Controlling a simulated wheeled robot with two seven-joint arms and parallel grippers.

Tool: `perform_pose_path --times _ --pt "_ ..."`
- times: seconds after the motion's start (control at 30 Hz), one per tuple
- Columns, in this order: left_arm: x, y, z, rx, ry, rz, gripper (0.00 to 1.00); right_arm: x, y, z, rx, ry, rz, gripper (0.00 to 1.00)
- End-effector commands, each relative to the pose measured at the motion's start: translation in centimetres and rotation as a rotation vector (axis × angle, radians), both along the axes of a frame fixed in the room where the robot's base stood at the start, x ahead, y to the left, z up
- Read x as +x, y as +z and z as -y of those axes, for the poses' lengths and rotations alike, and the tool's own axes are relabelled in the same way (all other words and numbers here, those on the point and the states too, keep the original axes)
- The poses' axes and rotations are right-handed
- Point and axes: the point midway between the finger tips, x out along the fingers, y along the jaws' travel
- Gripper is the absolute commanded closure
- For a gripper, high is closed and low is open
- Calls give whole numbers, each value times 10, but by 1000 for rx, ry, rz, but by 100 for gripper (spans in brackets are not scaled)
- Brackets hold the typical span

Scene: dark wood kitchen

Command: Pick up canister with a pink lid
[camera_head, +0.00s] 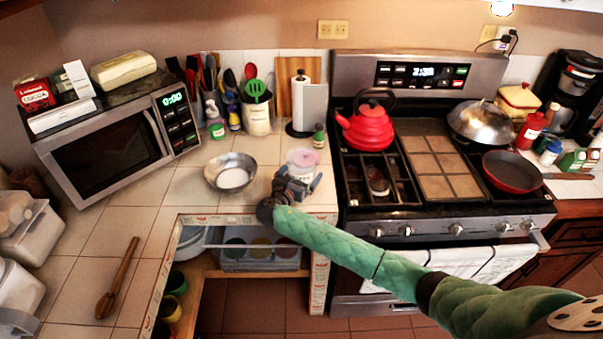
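The canister with a pink lid (303,157) stands upright on the tiled counter, left of the stove. Its lid and upper part show, and its lower front is hidden by my gripper. My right gripper (299,180), at the end of the green-sleeved arm, is low at the front of the canister. Its blue-grey fingers are spread apart, one towards each side of the canister. I cannot tell whether they touch it. My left gripper is not in view.
A metal bowl (231,172) sits left of the canister. Behind are a paper towel holder (301,104), a small green bottle (319,135) and a utensil crock (257,117). The stove (441,185) with a red kettle (367,127) is at the right.

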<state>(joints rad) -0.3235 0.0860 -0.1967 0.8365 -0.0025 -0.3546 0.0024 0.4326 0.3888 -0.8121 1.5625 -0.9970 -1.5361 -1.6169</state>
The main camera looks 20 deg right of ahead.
Motion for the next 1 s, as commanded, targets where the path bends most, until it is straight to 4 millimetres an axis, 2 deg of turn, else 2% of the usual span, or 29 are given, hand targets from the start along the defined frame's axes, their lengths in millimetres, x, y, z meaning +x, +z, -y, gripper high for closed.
perform_pose_path --times 0.13,0.4,0.8,1.0 --pt "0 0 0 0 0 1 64 0 0 0 0 0 0 0" --pt "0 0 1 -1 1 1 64 0 0 0 0 0 0 52" --pt "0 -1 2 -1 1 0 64 0 2 0 0 0 1 52" --pt "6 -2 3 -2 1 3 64 0 7 0 1 -1 2 52"
